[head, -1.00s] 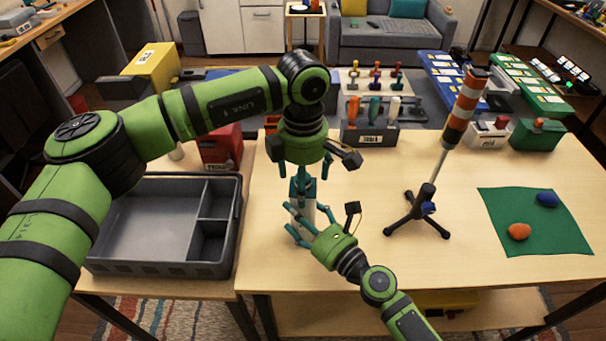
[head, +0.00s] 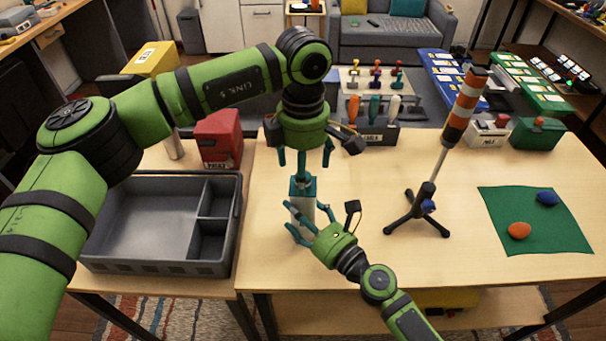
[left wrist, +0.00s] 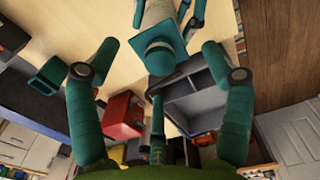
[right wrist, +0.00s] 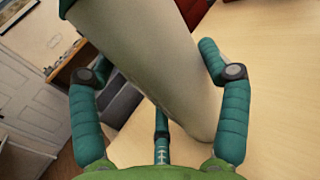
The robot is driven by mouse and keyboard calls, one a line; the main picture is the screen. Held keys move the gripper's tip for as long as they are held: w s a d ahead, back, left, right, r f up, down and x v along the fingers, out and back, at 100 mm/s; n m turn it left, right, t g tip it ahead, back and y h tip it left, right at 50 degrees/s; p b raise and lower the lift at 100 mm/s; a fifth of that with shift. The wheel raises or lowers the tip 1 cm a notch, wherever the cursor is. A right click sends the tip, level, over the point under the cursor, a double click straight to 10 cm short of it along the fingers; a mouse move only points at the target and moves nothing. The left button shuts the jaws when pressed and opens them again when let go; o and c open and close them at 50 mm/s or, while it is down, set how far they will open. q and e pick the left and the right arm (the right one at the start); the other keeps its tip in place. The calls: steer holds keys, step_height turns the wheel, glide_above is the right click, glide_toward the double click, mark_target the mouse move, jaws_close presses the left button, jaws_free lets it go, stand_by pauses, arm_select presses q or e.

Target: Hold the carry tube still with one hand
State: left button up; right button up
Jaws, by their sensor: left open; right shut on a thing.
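The carry tube (head: 306,207) is a pale tube with a teal cap (head: 301,186). It stands about upright at the left part of the right-hand table. My right gripper (head: 299,220) is shut around its body from the front right. The tube's pale side (right wrist: 150,65) fills the space between the fingers in the right wrist view. My left gripper (head: 304,160) points down above the cap, fingers spread and empty. In the left wrist view the cap (left wrist: 158,50) lies beyond the open fingers, apart from the fingertips. The tube's foot is partly hidden by my right gripper.
A grey divided tray (head: 140,267) lies to the left, with a red box (head: 218,138) behind it. A striped pole on a black tripod (head: 420,215) stands to the right. A green mat (head: 550,230) holds two small lumps. The table between tripod and tube is clear.

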arm_select(q)
step_height(320, 180, up, 9)
stand_by(0.3)
arm_select(e)
steer(key=o, duration=1.2)
steer(key=shift+o, duration=0.2)
steer(key=v, duration=1.2)
steer(key=shift+s, duration=0.15)
